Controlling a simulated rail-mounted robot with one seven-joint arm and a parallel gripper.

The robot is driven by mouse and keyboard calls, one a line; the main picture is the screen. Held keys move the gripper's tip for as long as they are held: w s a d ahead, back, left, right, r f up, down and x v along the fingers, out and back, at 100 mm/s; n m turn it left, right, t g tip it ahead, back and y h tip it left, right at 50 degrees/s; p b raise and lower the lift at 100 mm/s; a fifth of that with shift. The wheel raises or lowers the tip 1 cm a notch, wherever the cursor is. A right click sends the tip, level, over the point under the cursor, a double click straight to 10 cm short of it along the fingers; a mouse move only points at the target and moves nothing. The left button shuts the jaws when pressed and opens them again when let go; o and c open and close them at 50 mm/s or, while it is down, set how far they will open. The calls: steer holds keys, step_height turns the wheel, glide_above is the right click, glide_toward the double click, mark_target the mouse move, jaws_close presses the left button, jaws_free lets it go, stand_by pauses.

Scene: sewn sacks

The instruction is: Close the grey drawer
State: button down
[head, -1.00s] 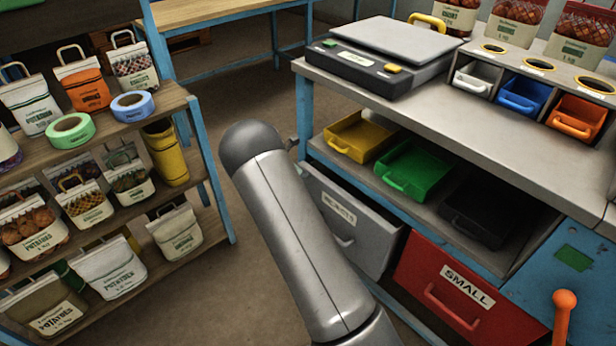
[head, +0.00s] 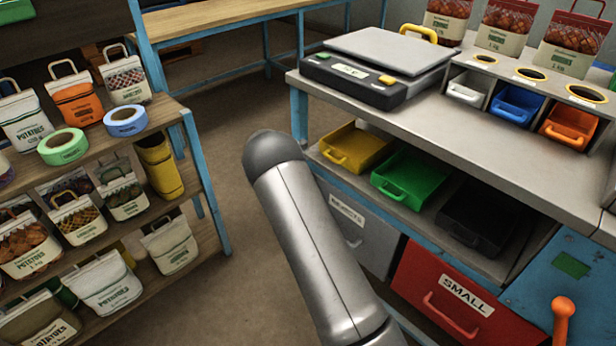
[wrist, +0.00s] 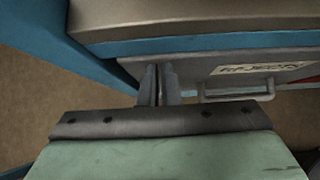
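The grey drawer (head: 372,248), labelled REJECTS, is under the left end of the workbench, left of the red SMALL drawer. Its front sits close under the blue rail; I cannot tell whether it is fully flush. My arm hides its left part in the head view. In the wrist view the drawer front (wrist: 225,75) shows its label and a bar handle (wrist: 236,90). My gripper (wrist: 159,82) has its fingers together with nothing seen between them, at the left end of the drawer front and left of the handle. Contact is unclear. The fingers are hidden in the head view.
The red SMALL drawer (head: 440,302) is beside the grey one. Yellow (head: 355,147) and green (head: 410,178) trays stand on the shelf above. A rack of sacks (head: 180,105) stands at left, with floor (head: 240,180) between. An orange-knobbed lever (head: 563,306) is at right.

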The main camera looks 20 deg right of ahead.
steer(key=s+a+f+p+v, duration=0.1)
steer(key=a+f+p+v, duration=0.1)
steer(key=v, duration=1.1)
steer(key=s+d+r+m+g+y+p, duration=0.2)
steer(key=s+r+m+p, duration=0.35)
steer(key=s+r, duration=0.4)
steer(key=s+d+r+m+g+y+p, duration=0.15)
steer(key=s+r+m+p, duration=0.25)
steer(key=s+r+m, duration=0.45)
steer(key=s+a+r+m+y+p, duration=0.1)
steer(key=s+r+m+p, duration=0.1)
steer(key=s, duration=0.5)
steer(key=s+a+r+m+y+p, duration=0.1)
steer(key=s+r+m+y+p, duration=0.1)
steer(key=s+r, duration=0.5)
steer(key=s+a+r+m+y+p, duration=0.1)
steer(key=s+r+m+p, duration=0.2)
steer(key=s, duration=0.6)
steer(key=shift+r+m+y, duration=0.35)
steer(key=shift+r+m, duration=0.4)
steer(key=shift+m, duration=0.35)
steer(key=shift+s, duration=0.15)
